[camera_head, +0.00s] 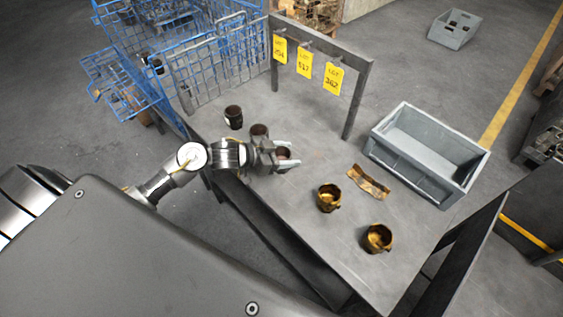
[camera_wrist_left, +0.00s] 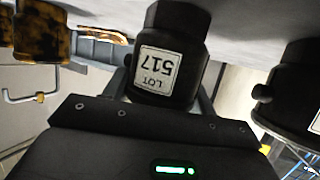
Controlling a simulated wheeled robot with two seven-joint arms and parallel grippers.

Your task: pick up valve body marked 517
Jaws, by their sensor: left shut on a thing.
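The valve body with the white label LOT 517 (camera_wrist_left: 163,62) is dark and sits between my left gripper's fingers in the left wrist view, where it appears upside down. In the head view the same valve body (camera_head: 283,153) shows only its round top between the fingers. My left gripper (camera_head: 287,155) is shut on it, low over the grey table (camera_head: 310,240). I cannot tell whether its base touches the table. My right gripper is not in view.
Two other dark valve bodies (camera_head: 259,130) (camera_head: 233,117) stand close by. Brassy valve bodies (camera_head: 328,198) (camera_head: 377,238) and a brown curved piece (camera_head: 368,182) lie to the right. A grey bin (camera_head: 398,153), a frame with yellow lot tags (camera_head: 304,62) and blue wire baskets (camera_head: 210,70) border the table.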

